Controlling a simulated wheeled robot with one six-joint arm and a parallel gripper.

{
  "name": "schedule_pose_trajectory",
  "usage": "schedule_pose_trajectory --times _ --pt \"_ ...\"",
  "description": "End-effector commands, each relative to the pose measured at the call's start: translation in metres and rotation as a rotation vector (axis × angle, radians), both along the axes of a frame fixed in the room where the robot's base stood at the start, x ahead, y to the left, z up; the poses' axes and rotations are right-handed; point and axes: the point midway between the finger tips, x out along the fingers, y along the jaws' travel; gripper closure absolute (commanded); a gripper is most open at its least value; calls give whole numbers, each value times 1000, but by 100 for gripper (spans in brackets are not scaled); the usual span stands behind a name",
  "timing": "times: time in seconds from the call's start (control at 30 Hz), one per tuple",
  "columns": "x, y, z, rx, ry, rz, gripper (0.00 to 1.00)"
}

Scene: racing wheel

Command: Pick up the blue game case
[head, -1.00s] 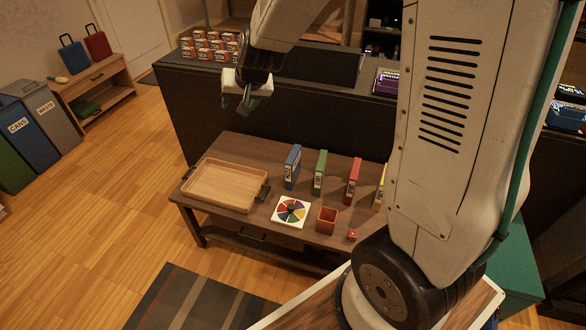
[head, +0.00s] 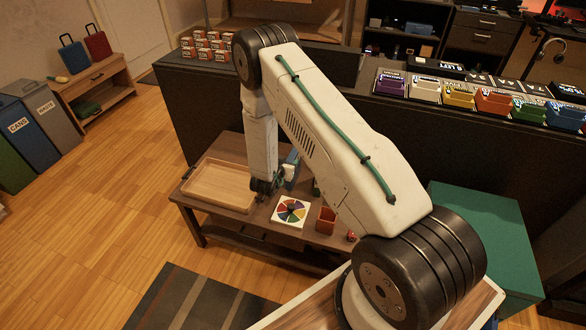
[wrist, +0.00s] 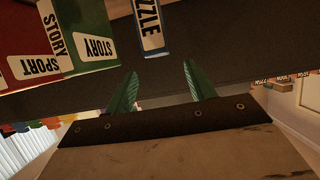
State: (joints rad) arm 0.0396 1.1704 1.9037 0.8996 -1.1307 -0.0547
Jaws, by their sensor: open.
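The blue game case (head: 291,166) stands upright on the low table, partly hidden behind my gripper (head: 279,183) in the head view. In the wrist view the blue case (wrist: 148,24), with a white label reading "ZZLE", is at the top, cut off by the frame edge. My gripper (wrist: 160,75) is open with its two green fingers apart and nothing between them. The case is ahead of the fingertips, roughly in line with the gap but a little toward the left finger. I see no contact in the wrist view.
A green case (wrist: 85,40) and a red case (wrist: 28,45) stand beside the blue one in the wrist view. My arm hides the table's right part.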

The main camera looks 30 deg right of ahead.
Motion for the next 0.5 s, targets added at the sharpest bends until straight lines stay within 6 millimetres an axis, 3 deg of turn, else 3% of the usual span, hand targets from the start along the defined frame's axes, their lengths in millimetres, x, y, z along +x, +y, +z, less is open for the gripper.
schedule_pose_trajectory --times 0.5 --pt "35 -47 -29 -5 -1 -3 45"
